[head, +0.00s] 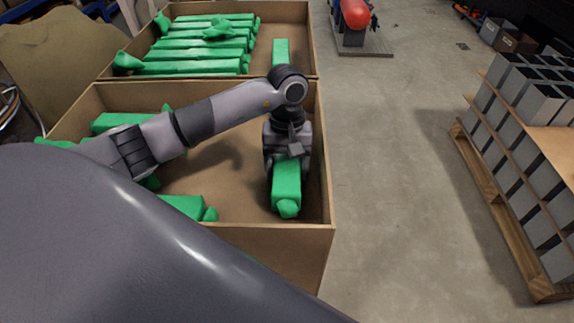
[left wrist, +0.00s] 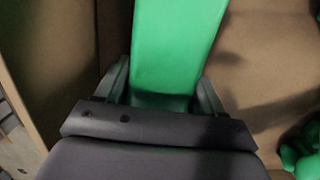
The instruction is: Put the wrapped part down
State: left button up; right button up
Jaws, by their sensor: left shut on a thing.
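My left gripper (head: 287,160) points down over the right side of the near cardboard box (head: 235,130). It is shut on a long green wrapped part (head: 287,185), whose rounded near end hangs toward the box's front right corner. In the left wrist view, the two fingers (left wrist: 162,88) flank the green part (left wrist: 178,45), which runs out of the top of the picture. A green piece (head: 281,52) beyond my wrist lines up with the held part; my arm hides any join. I cannot tell whether the part touches the box floor. My right gripper is out of view.
Other green parts (head: 183,206) lie at the left of the near box. The far box (head: 310,40) holds several green parts in rows.

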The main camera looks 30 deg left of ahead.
pick_arm(q)
jog(key=o, duration=1.3)
jog(key=shift+f, duration=0.1)
jog(key=shift+o, duration=0.2)
jog(key=shift+r, duration=0.4)
jog(key=r, duration=0.3)
jog(key=w+r, duration=0.1)
jog(key=r, duration=0.7)
jog(key=shift+w+a+r+b, duration=0.15)
jog(key=shift+a+r+b, duration=0.05)
jog(key=shift+a+b, duration=0.15)
